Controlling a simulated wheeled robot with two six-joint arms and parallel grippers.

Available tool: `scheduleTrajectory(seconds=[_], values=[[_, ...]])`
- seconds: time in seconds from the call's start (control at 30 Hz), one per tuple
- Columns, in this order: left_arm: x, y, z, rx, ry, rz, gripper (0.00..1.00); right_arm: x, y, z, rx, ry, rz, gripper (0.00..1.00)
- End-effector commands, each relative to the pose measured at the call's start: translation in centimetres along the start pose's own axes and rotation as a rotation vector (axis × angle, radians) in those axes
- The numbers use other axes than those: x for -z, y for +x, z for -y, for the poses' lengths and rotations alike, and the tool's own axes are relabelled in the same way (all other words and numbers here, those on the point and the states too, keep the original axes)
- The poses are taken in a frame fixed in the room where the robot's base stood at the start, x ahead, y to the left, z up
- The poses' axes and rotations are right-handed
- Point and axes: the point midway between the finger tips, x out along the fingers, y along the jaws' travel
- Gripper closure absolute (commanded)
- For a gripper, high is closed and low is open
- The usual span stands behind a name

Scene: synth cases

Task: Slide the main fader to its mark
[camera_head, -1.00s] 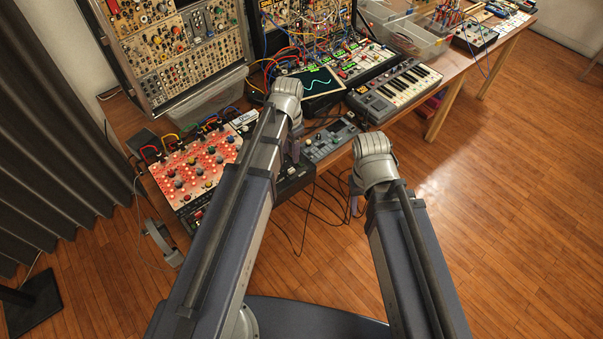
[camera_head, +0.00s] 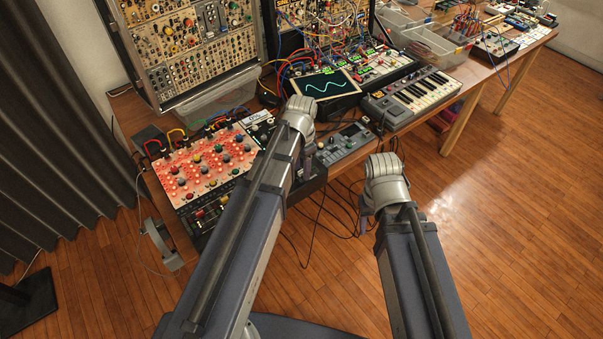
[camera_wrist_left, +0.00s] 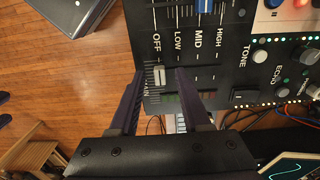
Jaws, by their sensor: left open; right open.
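The main fader (camera_wrist_left: 159,76) is a small pale cap on a slot at the end of a black mixer panel (camera_wrist_left: 165,30), with "MAIN" printed beside it. My left gripper (camera_wrist_left: 159,72) is open, with one finger on each side of the cap; I cannot tell if either touches it. "OFF" is printed just above the cap in the left wrist view. I cannot make out a separate mark. In the head view my left arm hides much of the mixer (camera_head: 202,224). My right gripper (camera_head: 364,222) is open and empty, off the table's front edge above the floor.
A red-lit panel (camera_head: 205,168) with knobs and patch cables stands left of my left arm. A grey device (camera_head: 345,147), a keyboard (camera_head: 412,95) and a wave screen (camera_head: 322,87) lie close behind. Loose cables (camera_head: 318,215) hang at the table front. Floor on the right is clear.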

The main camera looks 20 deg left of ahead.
Motion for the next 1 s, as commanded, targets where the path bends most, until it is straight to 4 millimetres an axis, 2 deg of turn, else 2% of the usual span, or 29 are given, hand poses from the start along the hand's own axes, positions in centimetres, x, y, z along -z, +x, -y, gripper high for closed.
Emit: scheduleTrajectory(seconds=[0.27, 0.7, 1.0], values=[[0.0, 0.08, 0.0, 0.0, 0.0, 0.0, 0.53, 0.0, 0.08, 0.01, 0.0, 0.0, 0.0, 0.5], [-0.01, 0.09, 0.0, 0.0, 0.0, 0.0, 1.0, 0.0, 0.09, 0.01, 0.0, 0.0, 0.0, 0.5], [-0.01, 0.09, 0.0, 0.0, 0.0, 0.0, 1.0, 0.0, 0.09, 0.01, 0.0, 0.0, 0.0, 0.5]])
